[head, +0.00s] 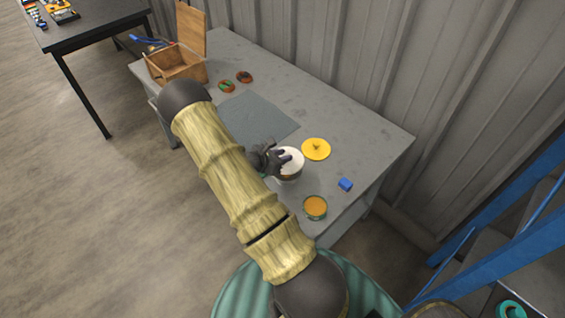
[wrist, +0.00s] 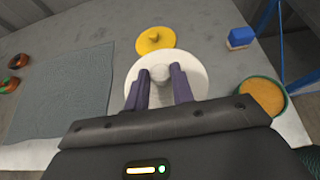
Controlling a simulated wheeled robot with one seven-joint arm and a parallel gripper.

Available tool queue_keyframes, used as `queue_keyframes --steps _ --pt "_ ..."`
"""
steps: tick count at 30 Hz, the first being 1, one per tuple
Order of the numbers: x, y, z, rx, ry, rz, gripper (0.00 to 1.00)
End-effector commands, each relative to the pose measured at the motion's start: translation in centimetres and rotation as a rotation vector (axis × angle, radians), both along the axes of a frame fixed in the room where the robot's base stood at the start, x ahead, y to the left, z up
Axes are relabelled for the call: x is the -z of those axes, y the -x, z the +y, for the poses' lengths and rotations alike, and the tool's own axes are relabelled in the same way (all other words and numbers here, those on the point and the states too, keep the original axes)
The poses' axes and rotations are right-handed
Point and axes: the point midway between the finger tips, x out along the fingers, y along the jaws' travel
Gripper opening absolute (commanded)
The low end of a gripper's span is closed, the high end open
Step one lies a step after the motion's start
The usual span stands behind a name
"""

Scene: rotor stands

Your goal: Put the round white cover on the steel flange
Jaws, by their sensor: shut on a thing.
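The round white cover (head: 294,159) is under my gripper (head: 280,160), on the right half of the grey workbench. In the wrist view the white cover (wrist: 198,82) is a pale disc with a knob in its middle. The two purple fingers of my gripper (wrist: 161,76) are shut on that knob. Below the cover, a round brownish-grey body (head: 290,177) shows in the head view; I cannot tell whether it is the steel flange or whether the cover touches it. The cover hides its top.
A yellow knobbed disc (head: 316,150) lies just behind the cover. A blue block (head: 345,184) and a green-rimmed round piece with an orange top (head: 315,207) are to the right. A grey mat (head: 258,118), two small rings (head: 236,82) and an open wooden box (head: 180,66) are leftward.

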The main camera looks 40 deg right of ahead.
Motion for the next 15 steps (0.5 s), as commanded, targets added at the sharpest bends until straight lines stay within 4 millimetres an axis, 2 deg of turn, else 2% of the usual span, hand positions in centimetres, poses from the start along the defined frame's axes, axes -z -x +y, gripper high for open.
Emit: queue_keyframes --steps 8,15 --pt "0.2 0.0 0.0 0.0 0.0 0.0 0.01" --pt "2.9 0.1 0.0 0.001 -0.001 0.003 0.01"
